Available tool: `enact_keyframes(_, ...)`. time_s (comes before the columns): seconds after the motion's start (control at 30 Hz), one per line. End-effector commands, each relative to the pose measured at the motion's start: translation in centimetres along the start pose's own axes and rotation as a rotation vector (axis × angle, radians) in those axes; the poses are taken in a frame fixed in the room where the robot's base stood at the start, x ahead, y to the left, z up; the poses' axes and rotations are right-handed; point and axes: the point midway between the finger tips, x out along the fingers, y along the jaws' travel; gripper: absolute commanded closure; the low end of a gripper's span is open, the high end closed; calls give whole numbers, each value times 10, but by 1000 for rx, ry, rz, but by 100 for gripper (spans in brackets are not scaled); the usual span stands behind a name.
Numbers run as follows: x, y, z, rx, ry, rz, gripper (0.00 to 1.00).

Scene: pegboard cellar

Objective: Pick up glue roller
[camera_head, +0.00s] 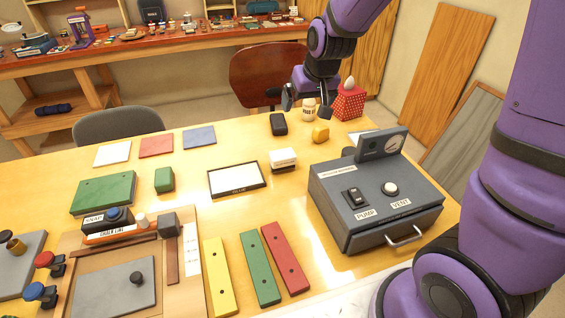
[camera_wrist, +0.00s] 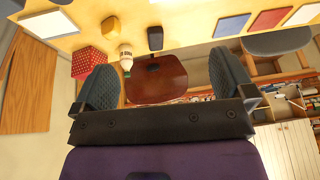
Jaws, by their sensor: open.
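My gripper (camera_head: 307,102) is open and empty, above the far edge of the yellow table. Its two fingers are spread wide in the wrist view (camera_wrist: 166,82). Near it on the table are a small rounded yellow object (camera_head: 320,133), a black rounded object (camera_head: 278,124) and a small white bottle (camera_head: 309,110). I cannot tell for sure which is the glue roller. The wrist view also shows the yellow object (camera_wrist: 111,25), the black object (camera_wrist: 155,38) and the white bottle (camera_wrist: 126,55) beyond the fingers. Nothing is between the fingers.
A red dotted box (camera_head: 347,104) stands right of the bottle. A grey vacuum box (camera_head: 376,205) with a raised gauge occupies the table's right. A white-topped block (camera_head: 283,159) and a framed white board (camera_head: 237,179) lie mid-table. A brown chair (camera_head: 262,72) stands behind the table.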

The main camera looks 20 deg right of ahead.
Motion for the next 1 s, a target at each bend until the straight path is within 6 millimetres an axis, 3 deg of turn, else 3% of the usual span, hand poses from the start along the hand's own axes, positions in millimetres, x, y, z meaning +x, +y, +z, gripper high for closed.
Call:
enact_keyframes(0.1, 39, -4, -5, -2, -11, 9, 0)
enact_keyframes(0.5, 158, -14, -4, -14, -19, 43, 0)
enact_keyframes(1.0, 218, -14, 1, -20, -18, 55, 0)
